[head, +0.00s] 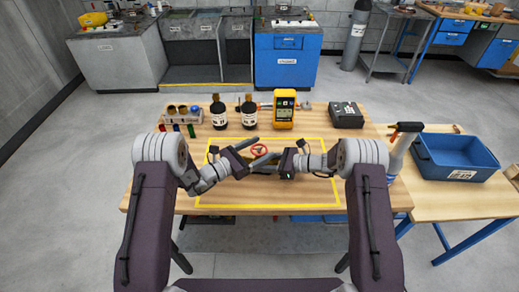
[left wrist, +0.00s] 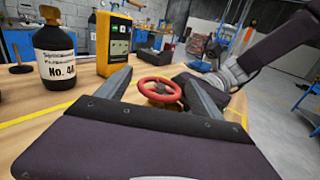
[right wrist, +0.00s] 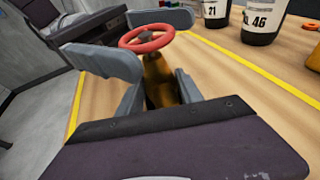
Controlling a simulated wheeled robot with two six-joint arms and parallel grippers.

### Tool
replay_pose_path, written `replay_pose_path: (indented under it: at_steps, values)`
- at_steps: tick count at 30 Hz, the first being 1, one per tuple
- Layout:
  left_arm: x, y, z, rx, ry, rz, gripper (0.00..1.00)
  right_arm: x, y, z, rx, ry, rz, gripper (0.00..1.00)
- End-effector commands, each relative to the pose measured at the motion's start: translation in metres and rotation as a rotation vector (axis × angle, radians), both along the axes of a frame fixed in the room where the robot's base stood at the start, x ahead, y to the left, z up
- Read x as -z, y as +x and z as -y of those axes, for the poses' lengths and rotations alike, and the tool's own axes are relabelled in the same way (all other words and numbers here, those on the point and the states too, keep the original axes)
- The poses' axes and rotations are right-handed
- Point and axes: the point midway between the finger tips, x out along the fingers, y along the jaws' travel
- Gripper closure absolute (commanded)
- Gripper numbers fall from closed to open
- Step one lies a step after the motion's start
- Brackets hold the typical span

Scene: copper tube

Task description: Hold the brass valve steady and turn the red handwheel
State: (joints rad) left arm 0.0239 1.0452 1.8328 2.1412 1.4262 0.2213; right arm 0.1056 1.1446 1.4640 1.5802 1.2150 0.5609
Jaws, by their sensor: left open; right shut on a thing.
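The red handwheel (head: 259,149) sits on top of the brass valve (right wrist: 157,78), above the middle of the workbench. My right gripper (right wrist: 160,88) is shut on the valve body below the wheel. My left gripper (head: 267,147) is open, and its two fingers reach in from the left. In the left wrist view the handwheel (left wrist: 160,89) lies between the open fingers, with gaps at both sides. In the right wrist view the left fingers pass on either side of the wheel (right wrist: 147,38). In the head view the grippers hide most of the valve.
Two dark bottles (head: 218,113), a yellow meter (head: 284,110) and a black box (head: 346,115) stand behind the yellow tape outline (head: 310,206). A rack of vials (head: 183,114) is at the back left. A blue bin (head: 457,158) stands on a side table at right.

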Motion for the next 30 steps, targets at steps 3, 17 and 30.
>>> replay_pose_path:
  at_steps: [3,17,30]
  values:
    - [-0.0001,-0.0001,-0.0003,0.0,0.0,0.0,0.52,-0.0005,0.0003,0.0001,0.001,0.001,0.001,0.8]
    - [-0.0004,-0.0015,0.0028,-0.196,-0.004,-0.004,0.86,-0.0004,0.0001,0.0,0.0,0.001,0.0,0.8]
    - [-0.0006,0.0,-0.0006,-0.409,0.0,0.001,0.86,-0.0004,-0.0001,-0.0004,-0.001,0.001,0.0,0.8]
